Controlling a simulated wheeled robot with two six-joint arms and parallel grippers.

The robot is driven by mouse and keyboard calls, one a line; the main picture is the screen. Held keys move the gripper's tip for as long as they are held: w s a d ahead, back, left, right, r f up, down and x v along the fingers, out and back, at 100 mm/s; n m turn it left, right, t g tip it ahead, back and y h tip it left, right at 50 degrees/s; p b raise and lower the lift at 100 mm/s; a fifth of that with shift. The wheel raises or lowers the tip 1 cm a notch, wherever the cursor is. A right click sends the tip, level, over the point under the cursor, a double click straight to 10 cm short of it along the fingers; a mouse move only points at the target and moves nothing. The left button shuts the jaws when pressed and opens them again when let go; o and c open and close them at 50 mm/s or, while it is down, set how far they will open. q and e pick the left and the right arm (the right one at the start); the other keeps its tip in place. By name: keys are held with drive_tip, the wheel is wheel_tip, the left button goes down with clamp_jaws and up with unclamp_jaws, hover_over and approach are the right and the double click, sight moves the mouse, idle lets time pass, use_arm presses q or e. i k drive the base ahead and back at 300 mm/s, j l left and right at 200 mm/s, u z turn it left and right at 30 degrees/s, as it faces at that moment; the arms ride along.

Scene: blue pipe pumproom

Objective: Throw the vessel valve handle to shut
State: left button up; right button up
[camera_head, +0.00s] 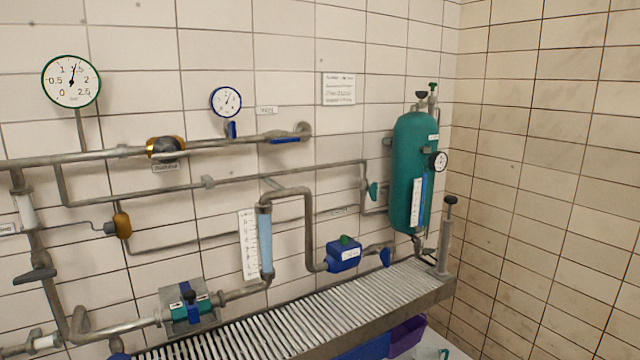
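The green vessel (408,160) stands upright against the back wall near the corner. Several valve handles show around it, and I cannot read a label that names one as the vessel valve. A small teal handle (373,190) sits on the pipe at the vessel's left side. A blue handle (385,256) is on the low pipe leading to the vessel's bottom, right of the blue meter box (343,254). Its exact angle to the pipe is hard to tell. Small valves with dark and green knobs (432,88) top the vessel. Neither of my grippers is in view.
A slatted grey grate (300,322) runs below the pipes, with blue and purple bins (405,335) under it. A grey post with a black knob (445,235) stands right of the vessel. A long blue lever (286,140) lies along the upper pipe.

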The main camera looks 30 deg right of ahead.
sight(373, 190)
drive_tip(key=i+l+u, duration=0.1)
drive_tip(key=l+u, duration=0.2)
drive_tip(key=l, duration=0.95)
drive_tip(key=l+u, duration=0.3)
drive_tip(key=l, duration=0.95)
drive_tip(key=k, duration=0.05)
